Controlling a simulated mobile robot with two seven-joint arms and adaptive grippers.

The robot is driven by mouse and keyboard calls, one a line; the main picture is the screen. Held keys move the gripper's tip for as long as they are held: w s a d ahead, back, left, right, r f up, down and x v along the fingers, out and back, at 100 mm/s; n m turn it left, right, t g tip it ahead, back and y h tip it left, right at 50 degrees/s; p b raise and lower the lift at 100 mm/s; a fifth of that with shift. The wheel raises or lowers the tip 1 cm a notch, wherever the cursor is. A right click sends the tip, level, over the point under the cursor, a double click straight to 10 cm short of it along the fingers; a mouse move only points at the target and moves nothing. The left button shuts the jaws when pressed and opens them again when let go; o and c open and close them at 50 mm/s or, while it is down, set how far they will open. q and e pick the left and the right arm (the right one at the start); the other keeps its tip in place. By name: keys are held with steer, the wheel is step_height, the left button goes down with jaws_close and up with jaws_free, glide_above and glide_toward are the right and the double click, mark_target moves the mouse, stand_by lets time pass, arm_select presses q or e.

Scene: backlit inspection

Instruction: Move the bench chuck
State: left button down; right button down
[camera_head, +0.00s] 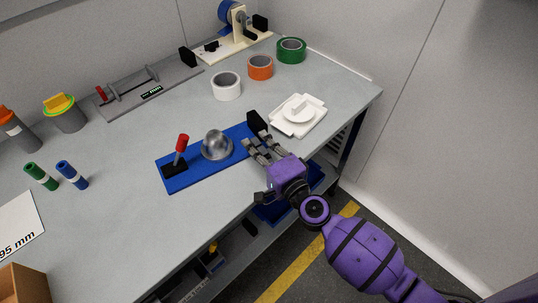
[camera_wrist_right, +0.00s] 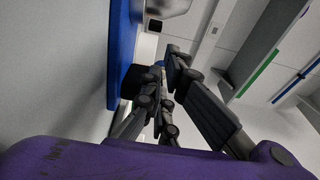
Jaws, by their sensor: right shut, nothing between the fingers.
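What looks like the bench chuck is a blue base plate (camera_head: 205,178) on the grey table. It carries a silver dome (camera_head: 216,145), a red-handled lever (camera_head: 181,147) at its left end and a black block (camera_head: 257,121) at its right end. My right gripper (camera_head: 259,143) is shut and empty at the plate's right end, close to the black block; I cannot tell if it touches. In the right wrist view the fingers (camera_wrist_right: 165,88) show beside the blue plate (camera_wrist_right: 121,45), with part of the silver dome (camera_wrist_right: 168,6) at the top. My left gripper is not in view.
A white dish (camera_head: 307,126) stands right of the plate. White (camera_head: 226,91), orange (camera_head: 260,72) and green (camera_head: 291,55) tape rolls stand behind. Green (camera_head: 41,176) and blue (camera_head: 72,174) markers stand at left. The table's front edge runs just before the plate.

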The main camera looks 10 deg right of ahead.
mark_target(214, 135)
steer(key=shift+w+a, duration=0.25)
steer(key=shift+a, duration=0.4)
steer(key=shift+w+a, duration=0.2)
steer(key=shift+a, duration=0.45)
steer(key=shift+w+a, duration=0.25)
steer(key=shift+a, duration=0.4)
steer(key=shift+a, duration=0.1)
steer(key=w+a, duration=0.1)
steer(key=a, duration=0.1)
steer(key=w+a+p, duration=0.1)
steer(key=a, duration=0.2)
steer(key=w+a, duration=0.1)
steer(key=a, duration=0.1)
steer(key=shift+a+r, duration=0.2)
steer(key=shift+a, duration=0.05)
steer(key=a, duration=0.2)
steer(key=w+a, duration=0.1)
steer(key=a, duration=0.1)
steer(key=w+a, duration=0.1)
steer(key=a, duration=0.1)
steer(key=shift+w+a+f, duration=0.1)
steer(key=shift+a+f, duration=0.2)
steer(key=shift+a, duration=0.1)
